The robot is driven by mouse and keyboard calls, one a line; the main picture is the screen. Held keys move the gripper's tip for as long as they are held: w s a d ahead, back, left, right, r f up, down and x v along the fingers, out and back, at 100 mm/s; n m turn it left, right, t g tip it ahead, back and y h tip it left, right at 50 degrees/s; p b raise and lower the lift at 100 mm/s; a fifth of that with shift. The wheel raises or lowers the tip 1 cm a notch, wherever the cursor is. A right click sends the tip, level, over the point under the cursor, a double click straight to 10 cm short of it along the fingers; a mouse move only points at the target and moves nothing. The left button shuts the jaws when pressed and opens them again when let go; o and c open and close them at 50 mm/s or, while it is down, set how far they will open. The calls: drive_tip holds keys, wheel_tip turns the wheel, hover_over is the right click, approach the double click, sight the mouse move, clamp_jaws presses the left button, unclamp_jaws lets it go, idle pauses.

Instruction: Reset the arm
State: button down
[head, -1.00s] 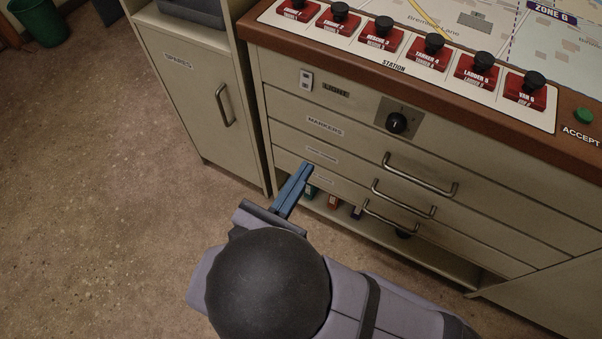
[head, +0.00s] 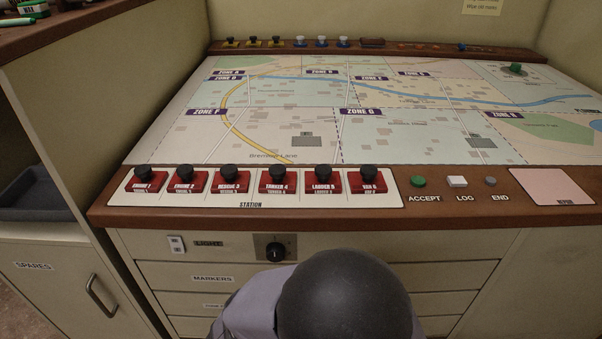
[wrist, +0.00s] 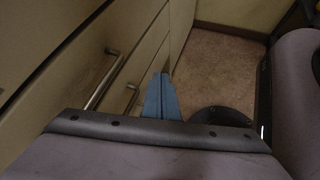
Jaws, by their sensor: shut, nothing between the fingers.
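My gripper (wrist: 160,92) shows in the wrist view as two blue fingers pressed together with nothing between them. It points down past the drawer fronts, over a patch of floor (wrist: 228,75). A drawer handle (wrist: 104,78) is to its left, apart from the fingers as far as I can tell. In the head view only the dark round joint and grey links of my arm show at the bottom centre, in front of the drawers. The gripper itself is hidden there.
The console desk (head: 104,216) carries a zone map (head: 400,120) and a row of red station pieces with black knobs (head: 278,182). A green ACCEPT button (head: 418,182) sits to their right. The SPARES cabinet (head: 50,285) stands left.

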drive_tip(key=s+d+f+m+g+y, duration=0.3)
drive_tip(key=s+d+m+g+y, duration=0.3)
drive_tip(key=m, duration=0.6)
drive_tip(key=w+r+m+y+p, duration=0.2)
drive_tip(key=r+m+p, duration=0.2)
drive_tip(key=r+p, duration=1.2)
drive_tip(key=w+r+m+t+y+p, duration=0.1)
drive_tip(key=r+m+p, duration=0.3)
drive_tip(key=r+p, duration=1.1)
drive_tip(key=shift+w+d+r+y+p, duration=0.4)
drive_tip(key=shift+w+r+y, duration=0.2)
drive_tip(key=shift+r, duration=0.3)
